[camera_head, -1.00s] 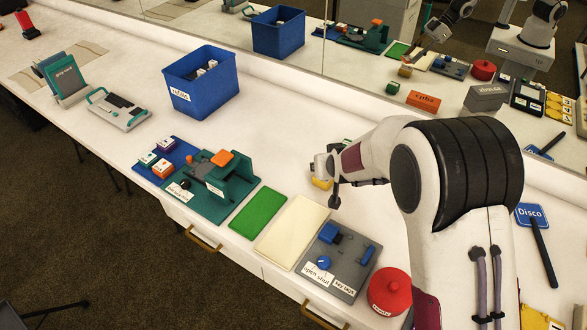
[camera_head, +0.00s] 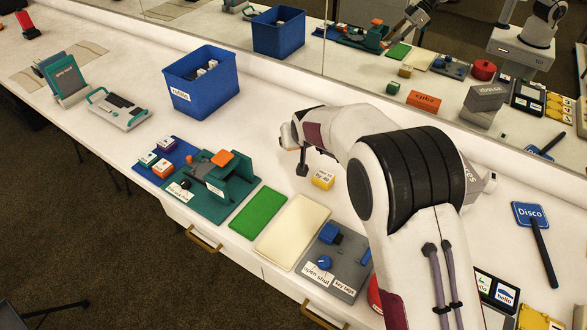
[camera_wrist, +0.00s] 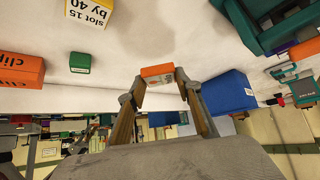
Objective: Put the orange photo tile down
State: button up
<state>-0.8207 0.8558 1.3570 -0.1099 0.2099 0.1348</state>
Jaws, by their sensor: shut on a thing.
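My gripper (camera_wrist: 158,82) is shut on an orange tile (camera_wrist: 157,71), seen between its two fingertips in the wrist view. A pale label shows on the tile's near face, too small to read. The tile is clear of the table in that view. Another orange tile (camera_head: 163,170) sits with green and purple tiles on a blue board (camera_head: 183,151).
A blue bin (camera_head: 205,107) stands behind the fixture. A green pad (camera_head: 258,212), a cream pad (camera_head: 292,231) and a grey board (camera_head: 345,276) line the front edge. The wrist view shows an orange block (camera_wrist: 20,69) and a green block (camera_wrist: 80,63).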

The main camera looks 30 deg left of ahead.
jog(key=shift+f, duration=0.1)
jog(key=shift+f, duration=3.05)
jog(key=shift+f, duration=1.85)
jog(key=shift+f, duration=0.2)
jog(key=o, duration=1.1)
jog(key=shift+o, duration=0.2)
jog(key=shift+r, duration=0.25)
jog(key=shift+s+d+r, duration=0.15)
jog(key=shift+d+r, duration=0.05)
jog(key=shift+r, duration=0.1)
jog(key=v, duration=1.1)
